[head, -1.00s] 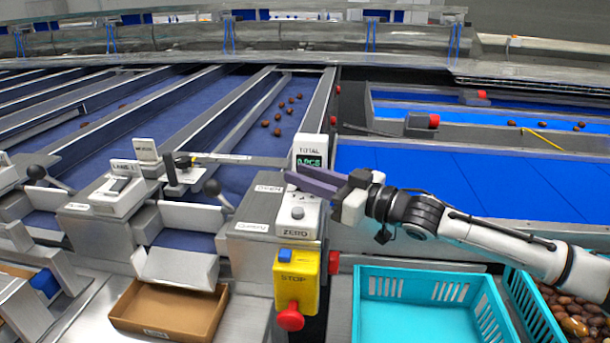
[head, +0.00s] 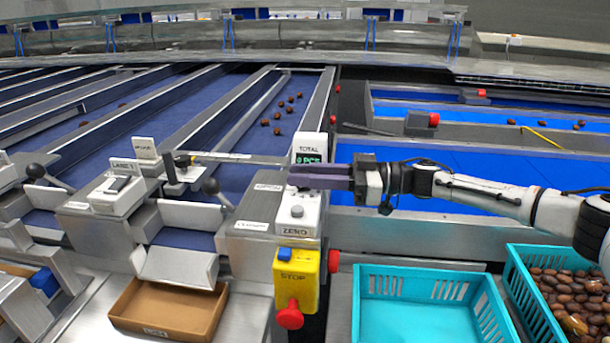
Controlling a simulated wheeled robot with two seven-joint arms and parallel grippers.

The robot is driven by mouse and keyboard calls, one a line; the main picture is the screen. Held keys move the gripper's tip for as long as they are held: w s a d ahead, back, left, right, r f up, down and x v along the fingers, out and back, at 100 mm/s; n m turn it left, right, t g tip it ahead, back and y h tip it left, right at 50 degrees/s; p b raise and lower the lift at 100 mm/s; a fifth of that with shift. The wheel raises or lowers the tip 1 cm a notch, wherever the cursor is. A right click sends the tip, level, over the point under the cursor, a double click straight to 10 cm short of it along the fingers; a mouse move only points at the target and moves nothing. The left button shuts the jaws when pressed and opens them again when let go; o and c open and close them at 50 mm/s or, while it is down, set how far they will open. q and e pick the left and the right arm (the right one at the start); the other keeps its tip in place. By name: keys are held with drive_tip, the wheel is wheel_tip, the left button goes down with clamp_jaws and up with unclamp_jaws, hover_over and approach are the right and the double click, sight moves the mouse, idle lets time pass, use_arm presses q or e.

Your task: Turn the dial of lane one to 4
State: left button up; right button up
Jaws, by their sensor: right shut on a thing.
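My right gripper (head: 300,177) comes in from the right with its dark fingers together across the white counter unit (head: 310,203), between its TOTAL display and its ZERO button (head: 297,211). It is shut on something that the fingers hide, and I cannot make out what. My left gripper is not in view.
A yellow STOP box (head: 296,278) with a red button is below the counter unit. Levers with black knobs (head: 211,186) stand between the lanes. A cardboard tray (head: 125,303), an empty turquoise crate (head: 362,276) and a crate of dates (head: 514,262) are in front.

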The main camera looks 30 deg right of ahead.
drive_tip(key=shift+w+n+g+y+b, duration=0.1)
drive_tip(key=shift+n+g+y+b, duration=0.3)
drive_tip(key=shift+n+g+y, duration=0.7)
drive_tip(key=shift+r+n+g, duration=0.1)
drive_tip(key=shift+n+g, duration=0.2)
drive_tip(key=shift+g, duration=0.5)
drive_tip(key=o, duration=1.1)
drive_tip(key=shift+a, duration=0.1)
drive_tip(key=shift+c, duration=0.2)
drive_tip(key=shift+t+h, duration=0.3)
drive_tip(key=shift+s+m+t+h+p, duration=0.2)
drive_tip(key=shift+m+t+h+p, duration=0.35)
drive_tip(key=shift+m+t, duration=0.6)
drive_tip(key=m+t+h, duration=0.1)
drive_tip(key=t, duration=0.1)
drive_tip(key=m+t+h, duration=0.2)
drive_tip(key=shift+f+h, duration=0.2)
drive_tip(key=shift+h, duration=0.05)
drive_tip(key=shift+m+t+h, duration=0.95)
drive_tip(key=shift+m+h, duration=0.1)
drive_tip(key=shift+h, duration=0.05)
